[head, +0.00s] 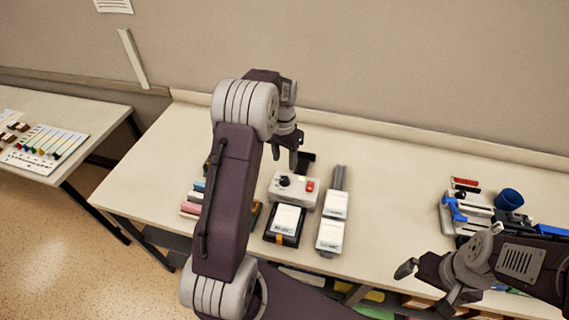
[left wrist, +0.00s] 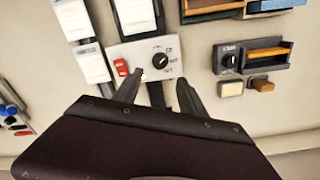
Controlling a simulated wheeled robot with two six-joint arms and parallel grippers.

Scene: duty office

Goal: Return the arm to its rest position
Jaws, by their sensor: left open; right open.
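My left arm reaches up across the middle of the head view. Its gripper (head: 296,158) is over the back part of the long table (head: 385,180), just behind a white box with a black knob and red switch (head: 308,201). In the left wrist view the open, empty fingers (left wrist: 160,88) overlap the lower part of that same box (left wrist: 133,49); I cannot tell whether they touch it. My right gripper (head: 421,288) is open and empty at the lower right, near the table's front edge. The left arm hides part of the table.
A black device with a white label (head: 286,220) and white modules on a rail (head: 331,224) lie near the box. A blue cup (head: 509,198) stands at right beside blue-and-white items. A side table (head: 75,107) stands left. The table's centre right is bare.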

